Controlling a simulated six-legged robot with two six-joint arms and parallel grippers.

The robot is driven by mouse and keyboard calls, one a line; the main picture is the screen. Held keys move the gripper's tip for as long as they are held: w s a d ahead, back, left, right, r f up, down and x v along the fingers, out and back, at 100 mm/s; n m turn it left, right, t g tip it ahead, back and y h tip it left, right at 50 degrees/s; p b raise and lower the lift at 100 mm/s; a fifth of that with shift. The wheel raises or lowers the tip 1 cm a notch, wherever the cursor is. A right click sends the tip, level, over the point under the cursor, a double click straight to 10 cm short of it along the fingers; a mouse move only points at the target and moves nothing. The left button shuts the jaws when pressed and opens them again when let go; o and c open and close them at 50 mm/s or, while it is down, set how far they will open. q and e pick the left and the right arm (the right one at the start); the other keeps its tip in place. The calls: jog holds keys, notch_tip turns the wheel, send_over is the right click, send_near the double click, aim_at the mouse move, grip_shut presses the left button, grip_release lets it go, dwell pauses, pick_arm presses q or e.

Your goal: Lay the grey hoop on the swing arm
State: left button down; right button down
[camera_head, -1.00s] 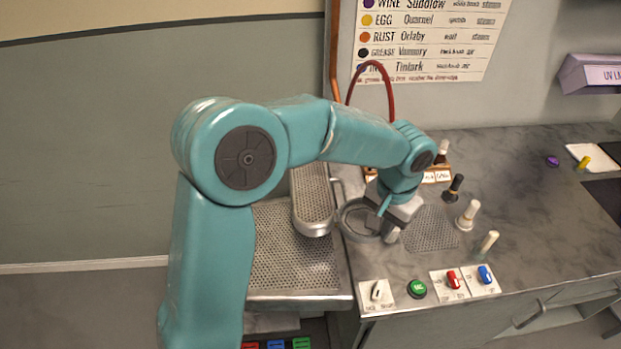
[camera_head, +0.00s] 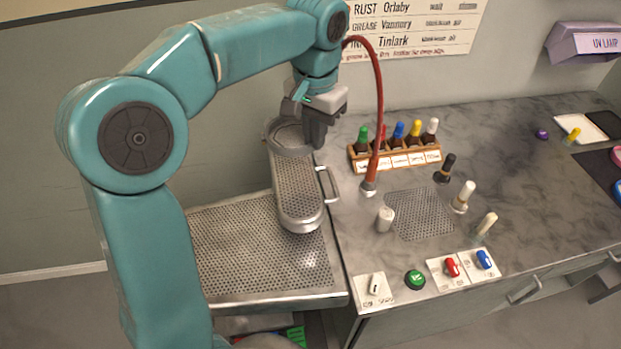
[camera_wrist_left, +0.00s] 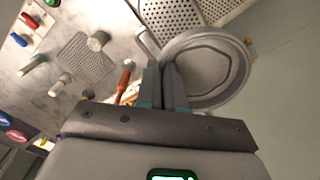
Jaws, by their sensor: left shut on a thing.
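My left gripper (camera_head: 316,128) is shut on the grey hoop (camera_head: 272,136) and holds it at its right side, above the back end of the swing arm. The hoop also shows in the left wrist view (camera_wrist_left: 244,68), to the right of the shut fingers (camera_wrist_left: 168,72). The swing arm (camera_head: 297,190) is a long perforated metal board with a rounded front end, over the perforated table (camera_head: 250,250). It also shows in the left wrist view (camera_wrist_left: 200,10). I cannot tell whether the hoop touches it. My right gripper is not in view.
A red hose (camera_head: 379,100) rises beside the gripper. A wooden rack (camera_head: 395,158) of capped bottles stands behind on the marble counter (camera_head: 520,180). Switches line the front edge.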

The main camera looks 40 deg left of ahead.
pick_arm(q)
send_over(314, 189)
notch_tip(314, 189, down, 8)
jog(key=shift+f, duration=0.1)
notch_tip(314, 189, down, 4)
jog(key=shift+s+r, duration=0.1)
jog(key=shift+r, duration=0.1)
jog(key=shift+f, duration=0.25)
